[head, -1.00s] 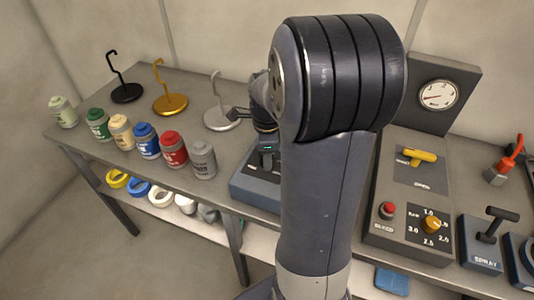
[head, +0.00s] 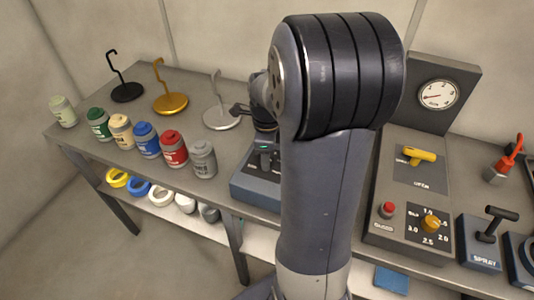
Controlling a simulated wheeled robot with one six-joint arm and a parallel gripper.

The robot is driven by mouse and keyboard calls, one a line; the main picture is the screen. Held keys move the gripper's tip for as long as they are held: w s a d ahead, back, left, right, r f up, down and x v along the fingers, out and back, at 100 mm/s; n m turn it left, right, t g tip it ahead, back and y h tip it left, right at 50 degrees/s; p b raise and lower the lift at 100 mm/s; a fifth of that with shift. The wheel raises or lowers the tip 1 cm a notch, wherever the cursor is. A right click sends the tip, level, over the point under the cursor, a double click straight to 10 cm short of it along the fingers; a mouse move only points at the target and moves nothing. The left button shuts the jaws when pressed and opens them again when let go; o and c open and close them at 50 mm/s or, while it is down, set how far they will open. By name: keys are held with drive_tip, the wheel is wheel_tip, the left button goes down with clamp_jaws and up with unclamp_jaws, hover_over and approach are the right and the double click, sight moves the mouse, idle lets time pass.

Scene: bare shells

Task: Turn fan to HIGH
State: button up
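A blue-grey control box (head: 243,191) stands at the front of the bench, partly hidden behind my arm. I cannot read a fan label or a HIGH mark on it, and its right side is covered. My gripper (head: 266,162) points down at the top of this box, at or just above its control. Whether it touches the control, and whether its fingers are apart or closed, I cannot tell.
Several paint cans (head: 147,142) line the bench's left front, with hook stands (head: 170,102) behind them. To the right are a grey panel (head: 376,222) with a yellow valve handle (head: 418,156), a gauge (head: 438,94) and a SPRAY lever box (head: 481,258).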

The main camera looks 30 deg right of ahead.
drive_tip(key=o, duration=0.3)
wheel_tip(320, 180, up, 11)
idle(0.5)
drive_tip(key=shift+f, duration=0.2)
wheel_tip(320, 180, down, 11)
drive_tip(key=shift+r, duration=0.15)
drive_tip(key=shift+n, duration=0.3)
drive_tip(key=shift+r, duration=0.1)
idle(0.4)
